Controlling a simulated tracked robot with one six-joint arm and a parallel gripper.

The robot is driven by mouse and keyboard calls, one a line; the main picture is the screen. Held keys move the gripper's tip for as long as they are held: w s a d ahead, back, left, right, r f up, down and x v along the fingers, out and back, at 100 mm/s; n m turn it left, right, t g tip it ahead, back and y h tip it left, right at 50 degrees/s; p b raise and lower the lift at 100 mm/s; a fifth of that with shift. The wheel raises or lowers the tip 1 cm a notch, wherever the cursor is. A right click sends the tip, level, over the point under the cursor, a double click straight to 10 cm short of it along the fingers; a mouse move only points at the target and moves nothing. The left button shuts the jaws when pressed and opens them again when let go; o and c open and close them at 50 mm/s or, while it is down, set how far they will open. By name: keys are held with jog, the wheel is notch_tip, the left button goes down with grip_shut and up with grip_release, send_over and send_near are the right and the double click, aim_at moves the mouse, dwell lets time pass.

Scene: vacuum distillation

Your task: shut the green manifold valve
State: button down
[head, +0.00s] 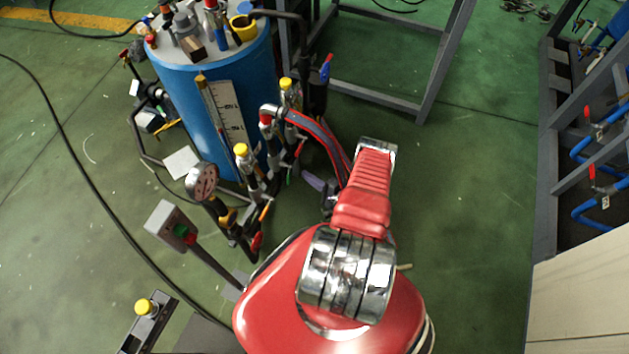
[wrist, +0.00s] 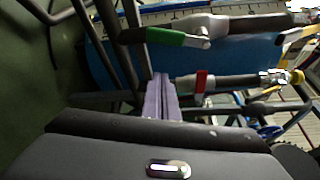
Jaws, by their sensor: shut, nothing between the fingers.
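The green manifold valve handle (wrist: 165,38) is a green lever with a bare metal end, at the upper middle of the wrist view. It points left from a silver valve body (wrist: 215,24) and lies roughly in line with the dark pipe to the right. My gripper shows as two pale purple fingers (wrist: 160,80), shut together and empty. Their tips sit below the green lever in the picture, apparently apart from it; the depth gap is hard to judge. In the head view my gripper (head: 314,182) is small beside the manifold, partly hidden by my arm. The green lever is hard to make out there.
A red valve handle (wrist: 201,82) is just right of my fingertips. A blue tank (head: 195,95) stands behind the manifold, with a pressure gauge (head: 203,180) and a switch box (head: 171,226) to the left. A grey frame (head: 440,60) stands behind; floor right of my arm is clear.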

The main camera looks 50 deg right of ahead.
aim_at(289, 175)
jog(key=shift+w+a+r, duration=0.2)
jog(key=shift+w+a, duration=0.5)
jog(key=shift+a, duration=0.25)
jog(key=shift+w+a+r, duration=0.2)
jog(key=shift+w+a, duration=0.45)
jog(key=shift+a, duration=0.25)
jog(key=shift+w+d, duration=0.1)
jog(key=shift+s, duration=0.2)
